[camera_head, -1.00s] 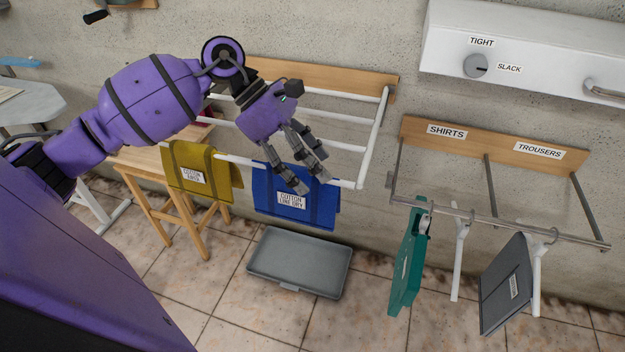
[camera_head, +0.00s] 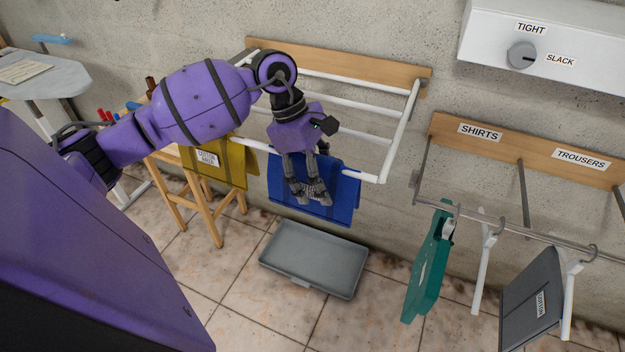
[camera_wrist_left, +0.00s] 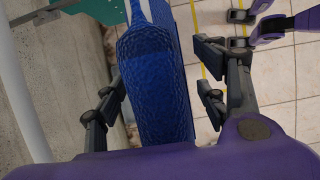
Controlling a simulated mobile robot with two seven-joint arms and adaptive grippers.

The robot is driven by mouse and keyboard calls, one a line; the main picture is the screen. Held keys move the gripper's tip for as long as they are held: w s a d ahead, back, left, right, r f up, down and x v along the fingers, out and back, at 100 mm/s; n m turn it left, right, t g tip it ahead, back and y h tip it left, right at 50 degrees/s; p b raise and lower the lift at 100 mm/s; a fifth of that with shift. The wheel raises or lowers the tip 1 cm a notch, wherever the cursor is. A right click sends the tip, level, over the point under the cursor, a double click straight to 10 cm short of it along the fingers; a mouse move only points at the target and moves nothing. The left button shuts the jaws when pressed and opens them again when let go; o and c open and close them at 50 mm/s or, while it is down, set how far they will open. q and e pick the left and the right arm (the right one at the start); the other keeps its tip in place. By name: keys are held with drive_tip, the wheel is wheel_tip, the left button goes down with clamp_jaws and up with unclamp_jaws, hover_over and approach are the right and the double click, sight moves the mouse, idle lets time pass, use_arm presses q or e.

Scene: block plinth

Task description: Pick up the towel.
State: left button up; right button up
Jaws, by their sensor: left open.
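A blue towel (camera_head: 338,193) hangs folded over the front rail of the white wall rack. A yellow towel (camera_head: 236,160) with a label hangs to its left on the same rail. My left gripper (camera_head: 312,198) is in front of the blue towel in the head view and covers its label. In the left wrist view the blue towel (camera_wrist_left: 160,95) runs between the spread fingers of my left gripper (camera_wrist_left: 162,95), with a gap visible on the right side. The gripper is open.
The white rack (camera_head: 398,130) is fixed to the wall. A grey tray (camera_head: 313,262) lies on the floor below it. To the right, a teal garment (camera_head: 428,265) and a grey garment (camera_head: 533,292) hang from a metal rail. A wooden stool (camera_head: 186,202) stands at left.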

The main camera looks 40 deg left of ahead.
use_arm(q)
drive_tip(key=c, duration=1.3)
drive_tip(key=shift+c, duration=0.2)
drive_tip(key=shift+r, duration=0.15)
